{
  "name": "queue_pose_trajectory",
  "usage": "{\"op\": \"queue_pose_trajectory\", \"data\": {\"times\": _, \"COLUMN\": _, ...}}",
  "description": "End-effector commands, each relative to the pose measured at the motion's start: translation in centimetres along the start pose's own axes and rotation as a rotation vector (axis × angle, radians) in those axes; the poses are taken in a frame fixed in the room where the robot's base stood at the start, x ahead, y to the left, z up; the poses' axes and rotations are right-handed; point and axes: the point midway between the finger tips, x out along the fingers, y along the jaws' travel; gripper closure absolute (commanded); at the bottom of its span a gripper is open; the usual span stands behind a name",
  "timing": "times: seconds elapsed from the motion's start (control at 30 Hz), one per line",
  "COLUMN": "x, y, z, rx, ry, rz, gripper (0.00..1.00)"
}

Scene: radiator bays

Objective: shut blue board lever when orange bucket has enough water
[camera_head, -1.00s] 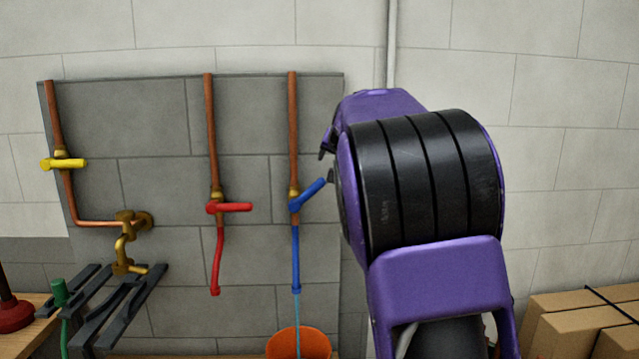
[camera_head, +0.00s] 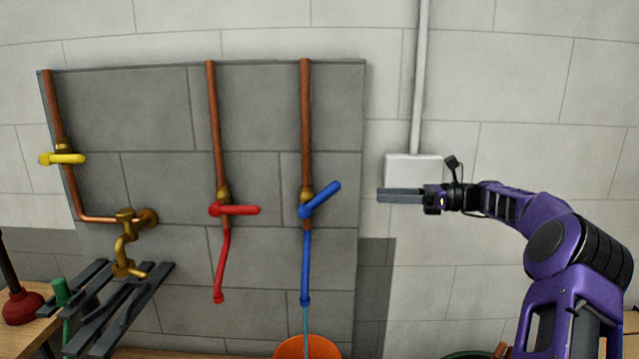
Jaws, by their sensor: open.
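The blue lever (camera_head: 321,199) on the board is tilted, its free end pointing up and to the right, across its copper pipe. A thin stream of water (camera_head: 306,322) runs from the blue tube (camera_head: 305,268) into the orange bucket (camera_head: 291,349). Only the bucket's upper part shows at the bottom edge, and I cannot see the water level in it. My gripper (camera_head: 380,195) is open and empty, to the right of the blue lever and apart from it, in front of the wall right of the board.
A red lever (camera_head: 235,210) and a yellow lever (camera_head: 64,159) lie roughly level on their pipes. A brass tap (camera_head: 126,243) stands above a dark slatted rack (camera_head: 118,310) at left. A red plunger (camera_head: 23,307) is far left. A white box (camera_head: 413,169) is behind my gripper.

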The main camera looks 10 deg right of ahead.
Motion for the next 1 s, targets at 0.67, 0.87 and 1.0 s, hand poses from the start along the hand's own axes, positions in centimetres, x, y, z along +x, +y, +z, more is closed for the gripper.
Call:
{"op": "queue_pose_trajectory", "data": {"times": 0.67, "x": 9.3, "y": 0.5, "z": 1.0, "rx": 0.024, "ry": -0.038, "rz": 0.016, "gripper": 0.41}}
{"op": "queue_pose_trajectory", "data": {"times": 0.87, "x": 13.3, "y": 0.6, "z": 1.2, "rx": 0.024, "ry": -0.038, "rz": 0.017, "gripper": 0.41}}
{"op": "queue_pose_trajectory", "data": {"times": 1.0, "x": 15.2, "y": 0.6, "z": 1.2, "rx": 0.024, "ry": -0.037, "rz": 0.014, "gripper": 0.41}}
